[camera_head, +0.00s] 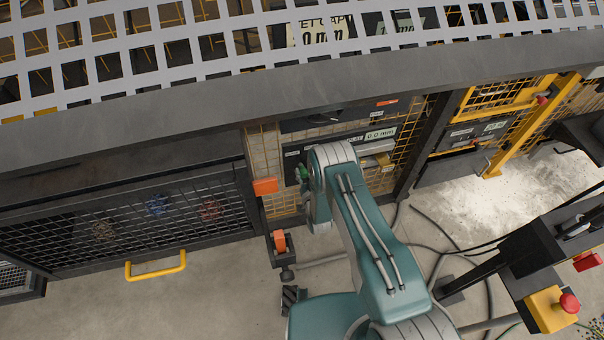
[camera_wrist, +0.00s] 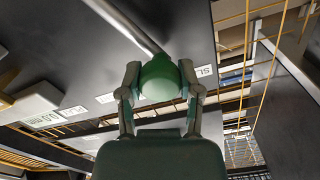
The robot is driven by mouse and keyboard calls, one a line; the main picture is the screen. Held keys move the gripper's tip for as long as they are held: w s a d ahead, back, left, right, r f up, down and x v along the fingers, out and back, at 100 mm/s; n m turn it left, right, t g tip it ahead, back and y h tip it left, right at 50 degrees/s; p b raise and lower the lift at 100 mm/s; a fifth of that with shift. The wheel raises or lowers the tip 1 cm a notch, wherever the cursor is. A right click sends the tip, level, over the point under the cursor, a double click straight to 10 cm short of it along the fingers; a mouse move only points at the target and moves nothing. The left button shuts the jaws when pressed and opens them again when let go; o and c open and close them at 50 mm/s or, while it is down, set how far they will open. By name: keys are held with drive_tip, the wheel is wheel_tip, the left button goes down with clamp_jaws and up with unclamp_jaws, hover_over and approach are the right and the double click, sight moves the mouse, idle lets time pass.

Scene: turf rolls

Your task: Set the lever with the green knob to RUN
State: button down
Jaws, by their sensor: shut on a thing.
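The green knob (camera_wrist: 160,80) is between the two fingers of my gripper (camera_wrist: 160,85) in the wrist view, with a finger against each side. Its grey lever shaft (camera_wrist: 122,22) runs from the knob to the upper left, over a dark panel (camera_wrist: 185,30). A white label starting "SL" (camera_wrist: 204,71) is just right of the knob. Two small labels (camera_wrist: 105,98) (camera_wrist: 72,111) lie to the left, their words unreadable. In the head view a bit of the green knob (camera_head: 302,173) shows at the panel, left of my arm's end, which hides much of the panel.
A display reading 0.0 mm (camera_head: 380,134) is on the panel. An orange block (camera_head: 265,186) sits left of my arm's end. A mesh front with a yellow handle (camera_head: 156,266) is at left. A stand with a red button (camera_head: 569,303) is at right. Cables cross the floor.

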drive_tip(key=d+m, duration=0.1)
drive_tip(key=w+d+m, duration=0.1)
drive_tip(key=m, duration=0.1)
drive_tip(key=d+m, duration=0.1)
drive_tip(key=d, duration=0.1)
drive_tip(key=shift+w+r, duration=0.15)
drive_tip(key=shift+r, duration=0.2)
drive_tip(key=shift+c, duration=1.3)
unclamp_jaws()
drive_tip(key=v, duration=1.2)
